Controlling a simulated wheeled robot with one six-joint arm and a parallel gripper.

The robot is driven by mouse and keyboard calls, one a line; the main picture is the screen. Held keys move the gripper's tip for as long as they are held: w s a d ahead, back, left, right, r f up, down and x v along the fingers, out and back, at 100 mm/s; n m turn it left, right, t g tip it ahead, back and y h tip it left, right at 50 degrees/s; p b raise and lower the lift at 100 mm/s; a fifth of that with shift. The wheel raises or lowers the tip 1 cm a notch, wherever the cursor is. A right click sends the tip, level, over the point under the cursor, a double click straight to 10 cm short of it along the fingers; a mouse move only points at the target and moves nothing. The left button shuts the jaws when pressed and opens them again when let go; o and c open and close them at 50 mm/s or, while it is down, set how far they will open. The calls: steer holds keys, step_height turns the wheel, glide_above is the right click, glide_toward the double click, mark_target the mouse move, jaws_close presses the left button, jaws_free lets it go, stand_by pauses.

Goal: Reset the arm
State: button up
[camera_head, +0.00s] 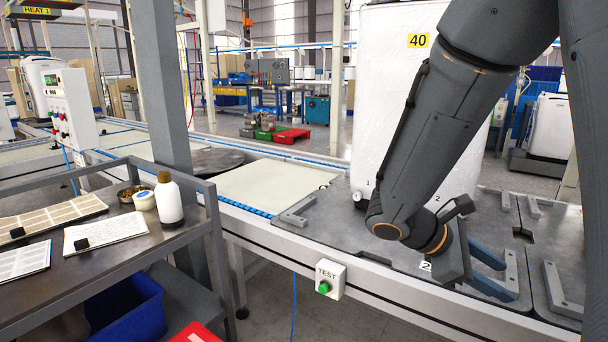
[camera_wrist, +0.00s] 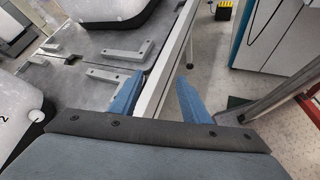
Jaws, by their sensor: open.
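My arm comes in from the top right of the head view and bends down over the conveyor line. My gripper (camera_head: 498,275) is low over the grey plate, with its two blue fingers pointing to the right. In the wrist view my gripper (camera_wrist: 158,100) shows both blue fingers spread apart with nothing between them. The metal edge rail of the line (camera_wrist: 165,75) lies beyond the gap. Whether the fingers touch the plate, I cannot tell.
A tall white unit marked 40 (camera_head: 385,100) stands on the grey plate (camera_head: 330,225) close behind my arm. Metal brackets (camera_head: 562,290) stick up near my gripper. A TEST button box (camera_head: 330,278) hangs on the front rail. A cart (camera_head: 110,250) holds a white bottle (camera_head: 168,200).

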steer(key=s+a+m+y, duration=0.3)
steer(key=s+a+y, duration=0.1)
steer(key=a, duration=0.5)
steer(key=s+a+m+y, duration=0.3)
steer(key=s+a+y, duration=0.1)
steer(key=a, duration=0.4)
steer(key=s+a+m+y, duration=0.3)
steer(key=s+a+y, duration=0.1)
steer(key=a, duration=0.5)
steer(key=d+r+m+p, duration=0.3)
steer(key=d+r+p, duration=0.6)
steer(key=p, duration=0.9)
steer(key=shift+w+d+r+t, duration=0.15)
steer(key=shift+d+r+t, duration=0.1)
steer(key=shift+r+t, duration=0.25)
steer(key=shift+m, duration=0.3)
